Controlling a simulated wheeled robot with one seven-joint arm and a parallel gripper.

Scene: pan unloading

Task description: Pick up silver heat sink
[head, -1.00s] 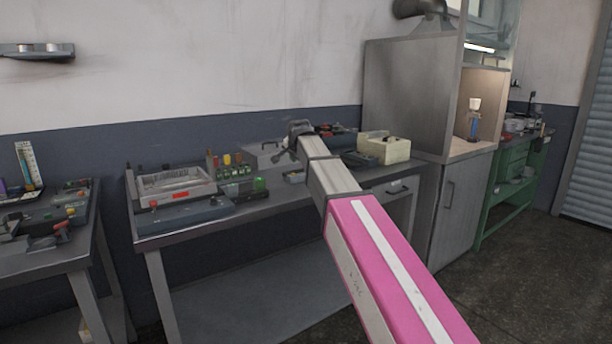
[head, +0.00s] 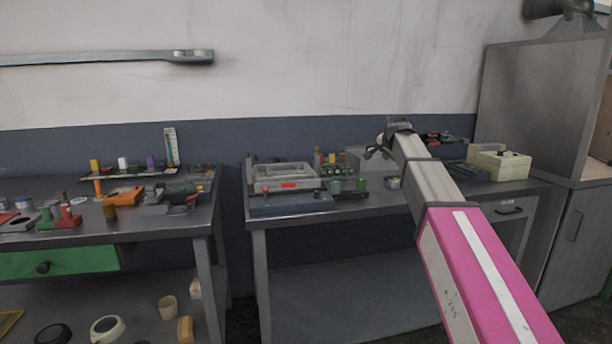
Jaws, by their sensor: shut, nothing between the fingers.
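I cannot make out the silver heat sink for certain among the small items on the benches. My gripper (head: 374,152) is at the far end of my extended arm, over the back of the middle bench (head: 375,204). It is small in the picture, shut and empty. My arm hides part of that bench's right side.
A grey device with a pale top (head: 285,172) and a green block (head: 345,184) stand on the middle bench. A cream box (head: 500,164) is at its right. The left bench (head: 150,222) holds many small items, including an orange piece (head: 124,196). A gap separates the benches.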

